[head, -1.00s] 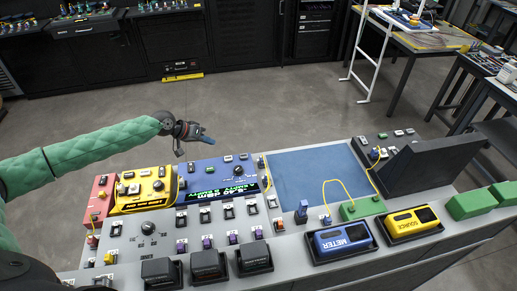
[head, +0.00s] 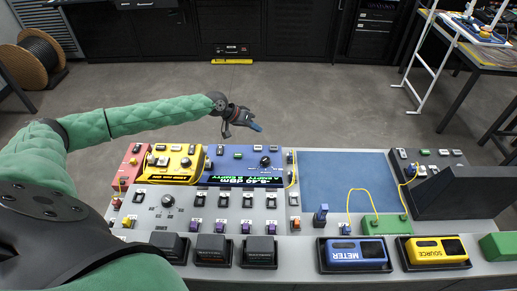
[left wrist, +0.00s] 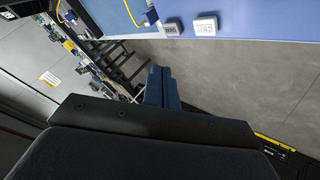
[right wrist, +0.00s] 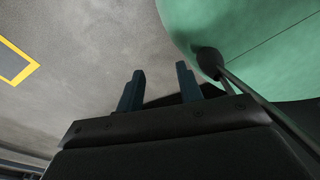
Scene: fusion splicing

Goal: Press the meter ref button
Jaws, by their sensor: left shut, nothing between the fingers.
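The blue meter panel (head: 225,163) with a green-lit display stands between the yellow unit and the blue mat. Small buttons and a dark knob (head: 265,161) sit on its top. In the left wrist view two small buttons (left wrist: 204,25) show on a blue surface at the top; I cannot read their labels surely, so I cannot tell which is ref. My left gripper (head: 257,128) is shut and empty, above and beyond the panel's far edge, apart from it. Its blue fingers (left wrist: 162,88) are together. My right gripper (right wrist: 160,88) is open and empty, seen only in its wrist view.
A yellow unit (head: 172,166) and a red unit (head: 132,165) stand left of the panel. The blue mat (head: 350,177) is to the right. Blue METER (head: 357,252) and yellow SOURCE (head: 436,250) boxes stand at the front edge. Open floor lies beyond the console.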

